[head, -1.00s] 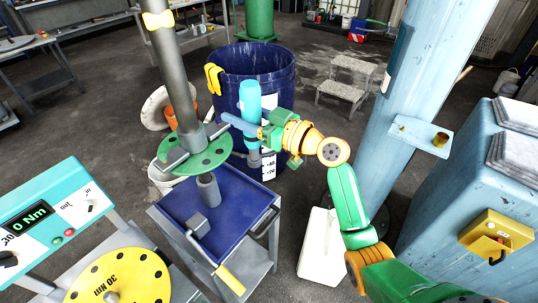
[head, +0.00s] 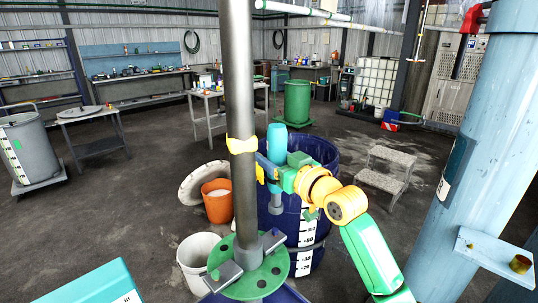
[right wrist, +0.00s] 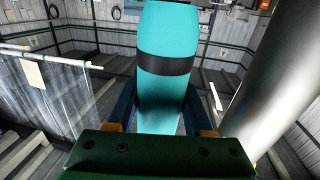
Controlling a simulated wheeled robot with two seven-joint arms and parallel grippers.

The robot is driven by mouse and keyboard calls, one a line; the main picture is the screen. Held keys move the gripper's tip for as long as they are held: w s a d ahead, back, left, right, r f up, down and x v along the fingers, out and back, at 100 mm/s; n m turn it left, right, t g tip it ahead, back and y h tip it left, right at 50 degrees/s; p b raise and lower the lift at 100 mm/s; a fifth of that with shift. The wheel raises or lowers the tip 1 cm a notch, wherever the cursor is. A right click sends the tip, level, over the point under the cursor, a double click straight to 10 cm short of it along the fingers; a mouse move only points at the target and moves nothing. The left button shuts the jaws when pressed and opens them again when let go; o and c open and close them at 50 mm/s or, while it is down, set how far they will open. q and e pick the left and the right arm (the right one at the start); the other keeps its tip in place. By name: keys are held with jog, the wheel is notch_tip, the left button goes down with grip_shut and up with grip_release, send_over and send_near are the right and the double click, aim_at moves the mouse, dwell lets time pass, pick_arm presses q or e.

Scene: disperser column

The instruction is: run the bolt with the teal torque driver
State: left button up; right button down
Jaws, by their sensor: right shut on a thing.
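The teal torque driver (head: 276,150) is upright in my right gripper (head: 268,172), just right of the grey column shaft (head: 238,80) at about the height of its yellow band (head: 241,145). Its grey lower end hangs free above the blue drum. In the right wrist view the driver (right wrist: 165,70) fills the middle, a black band around it, between the fingers (right wrist: 160,115). The green flange disc (head: 276,282) with holes sits lower on the shaft, with grey blocks on top. I cannot make out a bolt. My left gripper is not in view.
A blue drum (head: 325,155) stands behind the driver. A white bucket (head: 192,262) and orange bucket (head: 217,205) stand left of it. A light-blue pillar (head: 470,150) with a bracket is at right. A teal box top (head: 95,287) shows at bottom left.

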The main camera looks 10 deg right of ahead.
notch_tip(320, 180, down, 5)
jog(key=b, duration=0.3)
jog(key=shift+f, duration=0.15)
jog(key=shift+w+f, duration=0.2)
jog(key=shift+f, duration=0.2)
jog(key=shift+s, duration=0.1)
dwell(0.5)
jog(key=shift+f+b, duration=0.75)
jog(key=shift+f, duration=0.5)
dwell(1.2)
jog(key=shift+s+f, duration=0.1)
jog(key=shift+a+f, duration=0.1)
jog(key=shift+f, duration=0.05)
dwell(0.7)
